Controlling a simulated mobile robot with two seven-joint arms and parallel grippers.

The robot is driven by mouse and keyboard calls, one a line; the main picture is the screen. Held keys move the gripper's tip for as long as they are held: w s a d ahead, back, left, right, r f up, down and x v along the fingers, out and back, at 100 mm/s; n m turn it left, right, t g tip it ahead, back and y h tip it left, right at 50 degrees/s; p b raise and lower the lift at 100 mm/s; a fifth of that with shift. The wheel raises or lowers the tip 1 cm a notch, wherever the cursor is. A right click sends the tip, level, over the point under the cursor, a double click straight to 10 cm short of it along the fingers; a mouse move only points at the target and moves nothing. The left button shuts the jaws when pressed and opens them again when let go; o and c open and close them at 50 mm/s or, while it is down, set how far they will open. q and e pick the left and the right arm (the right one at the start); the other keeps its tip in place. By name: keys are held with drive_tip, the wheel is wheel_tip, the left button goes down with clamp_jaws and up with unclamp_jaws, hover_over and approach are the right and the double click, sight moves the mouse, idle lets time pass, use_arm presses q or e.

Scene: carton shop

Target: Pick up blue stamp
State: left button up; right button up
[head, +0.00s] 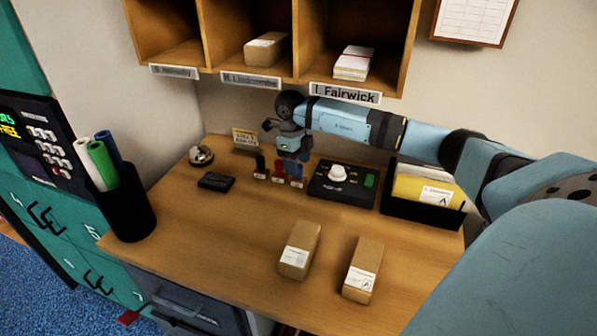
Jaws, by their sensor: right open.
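A row of small stamps stands on the wooden desk (215,250), towards the back. The blue stamp (297,171) is the rightmost, beside a red stamp (279,167) and a dark stamp (261,164). My right gripper (293,158) points down from the arm reaching in from the right. It is open, just above or behind the blue and red stamps. The gripper overlaps the stamp tops in the view, so I cannot tell whether the fingers surround the blue stamp or touch it. My left gripper is not in view.
A dark pad with a white knob (338,172) stands right of the stamps, then a black file box (425,216). A bell (201,155) and a dark ink pad (216,181) lie left. Two cartons (299,250) (362,270) lie in front. Shelves (350,93) overhang the back.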

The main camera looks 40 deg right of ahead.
wheel_tip(320, 180, down, 3)
drive_tip(key=shift+s, duration=0.15)
drive_tip(key=c, duration=1)
drive_tip(key=shift+r, duration=0.15)
drive_tip(key=shift+c, duration=0.2)
drive_tip(key=shift+r, duration=0.55)
wheel_tip(320, 180, up, 2)
drive_tip(key=shift+d+r, duration=0.1)
drive_tip(key=shift+r, duration=0.05)
drive_tip(key=s+a, duration=0.2)
drive_tip(key=a, duration=0.3)
drive_tip(key=s+a+b, duration=0.1)
drive_tip(key=s+a, duration=0.2)
drive_tip(key=a, duration=0.2)
drive_tip(key=s+a, duration=0.3)
drive_tip(key=a, duration=0.3)
drive_tip(key=shift+s+b, duration=0.15)
drive_tip(key=shift+b, duration=0.25)
